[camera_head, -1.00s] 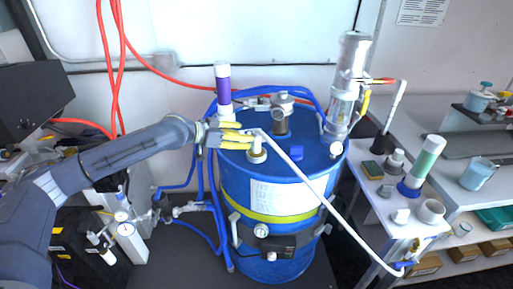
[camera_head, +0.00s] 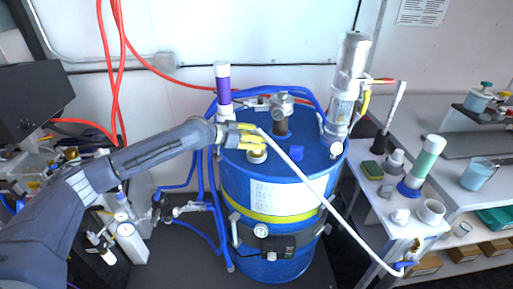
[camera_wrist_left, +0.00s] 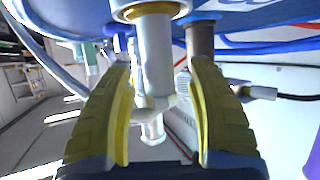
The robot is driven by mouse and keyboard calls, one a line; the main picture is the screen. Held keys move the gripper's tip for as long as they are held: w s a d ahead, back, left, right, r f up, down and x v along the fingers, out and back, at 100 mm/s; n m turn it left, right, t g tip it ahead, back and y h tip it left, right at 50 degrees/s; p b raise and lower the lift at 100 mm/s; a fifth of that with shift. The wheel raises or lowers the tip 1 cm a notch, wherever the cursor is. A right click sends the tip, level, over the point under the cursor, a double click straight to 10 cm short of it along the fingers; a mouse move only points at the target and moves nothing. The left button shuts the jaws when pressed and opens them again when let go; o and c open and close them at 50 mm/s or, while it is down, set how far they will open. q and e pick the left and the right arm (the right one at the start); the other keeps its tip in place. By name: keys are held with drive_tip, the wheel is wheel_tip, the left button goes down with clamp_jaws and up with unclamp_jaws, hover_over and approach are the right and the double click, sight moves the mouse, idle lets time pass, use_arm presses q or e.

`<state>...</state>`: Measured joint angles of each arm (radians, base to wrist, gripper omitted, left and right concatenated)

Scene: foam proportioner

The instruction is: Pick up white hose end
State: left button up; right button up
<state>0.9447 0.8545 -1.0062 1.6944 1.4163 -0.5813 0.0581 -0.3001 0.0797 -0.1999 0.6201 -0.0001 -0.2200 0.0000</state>
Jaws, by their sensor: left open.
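The white hose (camera_head: 325,203) runs from beside my left gripper, across the front of the blue drum, down to a blue fitting at the lower right. Its upper end (camera_head: 262,133) is at the yellow fingers, above a brass-ringed port on the drum lid. My left gripper (camera_head: 250,139) is open over the lid. In the left wrist view its fingers (camera_wrist_left: 163,115) stand on both sides of a pale upright pipe (camera_wrist_left: 155,55) with a collar, with gaps visible. The fingers partly hide the hose end in the head view. My right gripper is not in view.
The blue drum (camera_head: 236,185) carries a grey fitting (camera_head: 281,113) and a clear pump cylinder (camera_head: 344,95) on its lid. A purple-and-white tube (camera_head: 223,85) stands behind the gripper. Blue hoses loop around the drum. A white side table (camera_head: 385,220) with small parts stands to the right.

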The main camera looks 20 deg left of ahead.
use_arm(q)
clamp_jaws()
idle(0.3)
drive_tip(key=shift+r, duration=0.1)
